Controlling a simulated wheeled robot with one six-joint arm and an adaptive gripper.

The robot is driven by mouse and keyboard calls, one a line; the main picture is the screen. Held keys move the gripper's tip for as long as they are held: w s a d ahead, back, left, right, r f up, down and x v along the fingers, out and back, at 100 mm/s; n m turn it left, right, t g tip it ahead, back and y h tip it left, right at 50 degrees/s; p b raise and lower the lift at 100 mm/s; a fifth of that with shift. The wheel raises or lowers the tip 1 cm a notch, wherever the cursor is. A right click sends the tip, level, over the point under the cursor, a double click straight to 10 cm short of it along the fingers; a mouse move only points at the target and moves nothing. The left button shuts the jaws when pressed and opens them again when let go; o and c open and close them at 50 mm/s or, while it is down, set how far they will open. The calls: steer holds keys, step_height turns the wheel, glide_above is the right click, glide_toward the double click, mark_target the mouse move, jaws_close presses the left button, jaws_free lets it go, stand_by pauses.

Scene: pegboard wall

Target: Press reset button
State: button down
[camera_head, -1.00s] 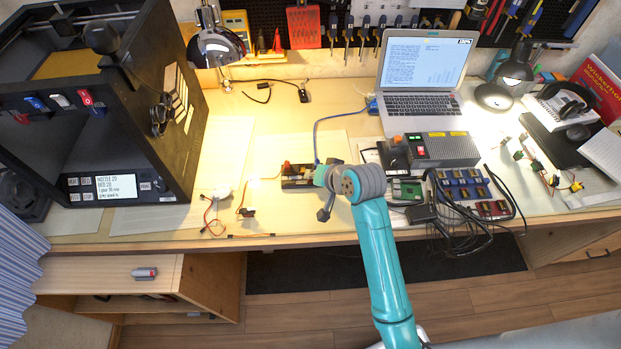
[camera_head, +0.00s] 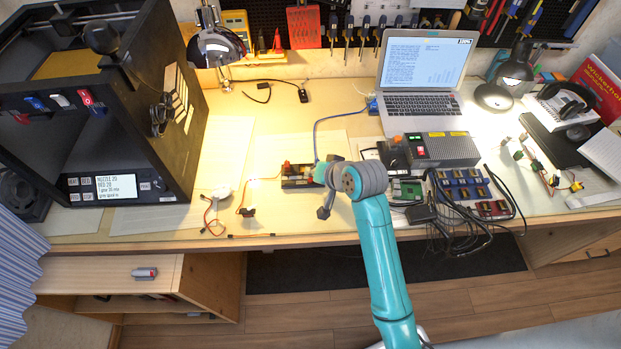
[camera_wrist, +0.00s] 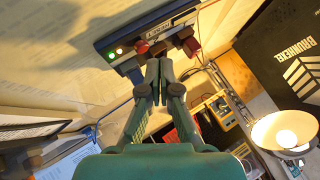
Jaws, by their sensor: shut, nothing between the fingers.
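A small dark device (camera_head: 298,184) lies on the workbench, left of my wrist. In the wrist view the device (camera_wrist: 150,40) spans the top, with a lit green light (camera_wrist: 118,50), a small label and a red knob or button (camera_wrist: 191,47) at its right. My gripper (camera_wrist: 158,64) is shut and empty, its fingertips close to the device's edge just below the label. I cannot tell whether they touch it. In the head view my arm's wrist hides the fingers and part of the device. The label is too small to read surely.
A black 3D printer (camera_head: 110,130) stands at the left. A grey box with a red button (camera_head: 439,149), circuit boards (camera_head: 470,190) and cables lie at the right. A laptop (camera_head: 424,75) and a lamp (camera_head: 216,46) stand behind. Loose wires (camera_head: 212,215) lie left of the device.

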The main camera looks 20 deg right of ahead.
steer(key=shift+r, duration=2.55)
